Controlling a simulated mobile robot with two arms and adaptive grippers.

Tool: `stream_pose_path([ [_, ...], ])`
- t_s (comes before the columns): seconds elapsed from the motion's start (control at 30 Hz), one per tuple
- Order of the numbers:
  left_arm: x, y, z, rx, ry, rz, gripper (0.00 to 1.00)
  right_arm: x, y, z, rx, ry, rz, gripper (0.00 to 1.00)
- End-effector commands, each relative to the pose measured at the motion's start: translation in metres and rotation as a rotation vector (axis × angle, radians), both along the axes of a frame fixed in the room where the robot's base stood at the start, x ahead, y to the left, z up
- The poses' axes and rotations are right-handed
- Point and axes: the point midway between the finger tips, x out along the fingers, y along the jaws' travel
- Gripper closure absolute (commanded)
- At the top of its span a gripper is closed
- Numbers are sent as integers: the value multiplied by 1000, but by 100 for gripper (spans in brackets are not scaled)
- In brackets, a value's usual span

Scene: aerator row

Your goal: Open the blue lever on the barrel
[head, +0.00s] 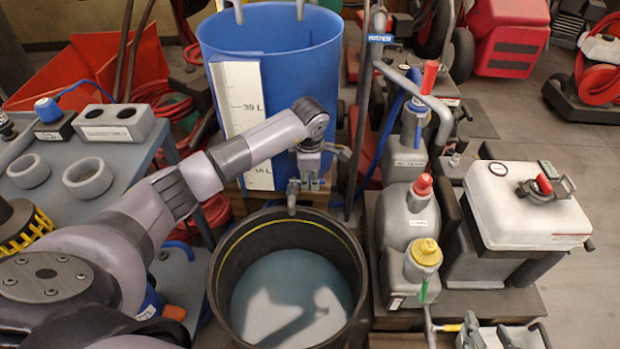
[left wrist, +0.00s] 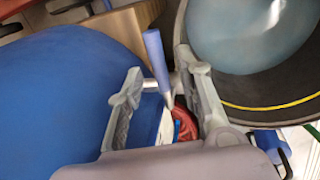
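The blue barrel (head: 270,45) stands at the back with a white scale strip (head: 240,105) on its side. A grey spout (head: 292,198) shows low on its front, above a round black tub (head: 222,275). In the left wrist view the blue lever (left wrist: 154,57) stands up between the two fingers of my left gripper (left wrist: 165,85). The fingers are apart, and I see no clear contact with the lever. In the head view my left gripper (head: 312,172) is at the barrel's lower front and hides the lever. My right gripper (head: 502,338) is at the bottom edge, partly cut off, its fingers apparently apart.
The black tub holds bluish water (head: 290,290). Grey canisters with red and yellow caps (head: 424,252) and a white-topped tank (head: 525,205) stand right of it. A grey table (head: 50,215) with a two-hole block (head: 113,124) is at the left.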

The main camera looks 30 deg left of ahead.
Motion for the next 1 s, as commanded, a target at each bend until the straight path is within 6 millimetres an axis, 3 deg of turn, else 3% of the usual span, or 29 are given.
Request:
stream_pose_path([
  [0.4, 1, 1, -6, 1, 0, 0, 68, 5, 2, 5, 8, -34, 2, 60],
  [0.87, 1, 1, -5, 1, 0, 1, 98, 5, 2, 5, 7, -32, 1, 60],
  [1.0, 1, 1, -5, 1, 0, 1, 100, 5, 2, 5, 7, -32, 1, 60],
])
